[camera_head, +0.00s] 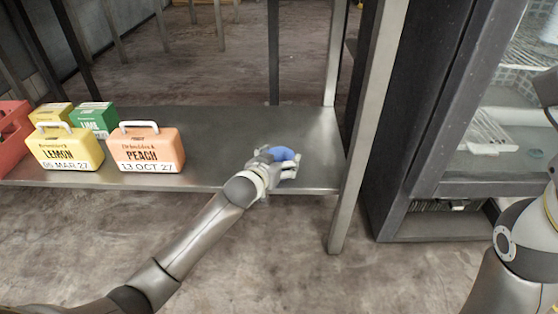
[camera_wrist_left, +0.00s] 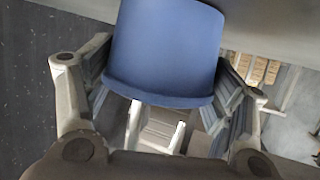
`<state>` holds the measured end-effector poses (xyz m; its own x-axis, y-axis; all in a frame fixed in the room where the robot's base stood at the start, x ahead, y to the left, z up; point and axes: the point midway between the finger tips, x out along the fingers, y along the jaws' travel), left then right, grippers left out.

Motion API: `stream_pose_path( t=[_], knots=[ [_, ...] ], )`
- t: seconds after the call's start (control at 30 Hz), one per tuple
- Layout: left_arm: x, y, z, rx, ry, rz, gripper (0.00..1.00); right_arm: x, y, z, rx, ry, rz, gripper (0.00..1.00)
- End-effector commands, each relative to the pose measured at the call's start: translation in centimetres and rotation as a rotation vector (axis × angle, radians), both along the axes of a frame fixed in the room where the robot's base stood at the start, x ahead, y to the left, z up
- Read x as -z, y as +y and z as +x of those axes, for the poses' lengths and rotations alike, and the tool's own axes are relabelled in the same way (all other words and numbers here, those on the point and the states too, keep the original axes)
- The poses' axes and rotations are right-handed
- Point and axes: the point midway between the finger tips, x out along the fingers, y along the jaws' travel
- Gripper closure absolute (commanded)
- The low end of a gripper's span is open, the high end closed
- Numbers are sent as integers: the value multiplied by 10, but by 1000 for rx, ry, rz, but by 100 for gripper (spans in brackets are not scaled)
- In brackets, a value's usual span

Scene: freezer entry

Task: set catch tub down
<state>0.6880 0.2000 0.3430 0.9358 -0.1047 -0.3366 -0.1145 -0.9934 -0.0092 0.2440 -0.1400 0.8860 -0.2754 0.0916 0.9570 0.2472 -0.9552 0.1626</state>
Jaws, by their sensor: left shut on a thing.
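The blue catch tub (camera_head: 281,153) is at the right end of the metal shelf (camera_head: 230,125), near its front edge. My left gripper (camera_head: 287,168) is shut on it. In the left wrist view the tub (camera_wrist_left: 165,50) shows as a smooth blue wall between the two fingers of my left gripper (camera_wrist_left: 163,95). Whether the tub's underside touches the shelf is hidden by the gripper. My right arm shows at the right edge of the head view, but its gripper is not seen.
A yellow lemon box (camera_head: 63,150) and an orange peach box (camera_head: 147,152) stand on the left of the shelf, a green box (camera_head: 93,118) behind them. A red crate (camera_head: 12,135) is at far left. A shelf post (camera_head: 352,150) and an open freezer (camera_head: 420,150) are right.

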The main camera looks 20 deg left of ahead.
Motion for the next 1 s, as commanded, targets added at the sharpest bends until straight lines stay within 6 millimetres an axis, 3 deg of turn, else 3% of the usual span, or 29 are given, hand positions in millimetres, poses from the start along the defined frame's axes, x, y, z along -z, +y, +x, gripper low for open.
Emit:
stream_pose_path(
  t=[0.1,0.13,0.27,0.7,0.8,1.0],
  knots=[
    [4,0,0,-1,1,0,40,0,0,0,0,1,0,60],
    [3,0,0,-1,1,0,19,0,0,0,0,1,0,60],
    [3,0,0,0,1,0,3,0,0,0,0,1,0,60],
    [-1,0,0,0,-1,1,2,0,0,0,-1,1,-1,60],
    [-5,1,-9,1,2,-1,2,-6,0,1,-1,1,2,60],
    [-18,4,-40,1,4,-1,2,3,-2,23,-3,85,3,60]
  ],
)
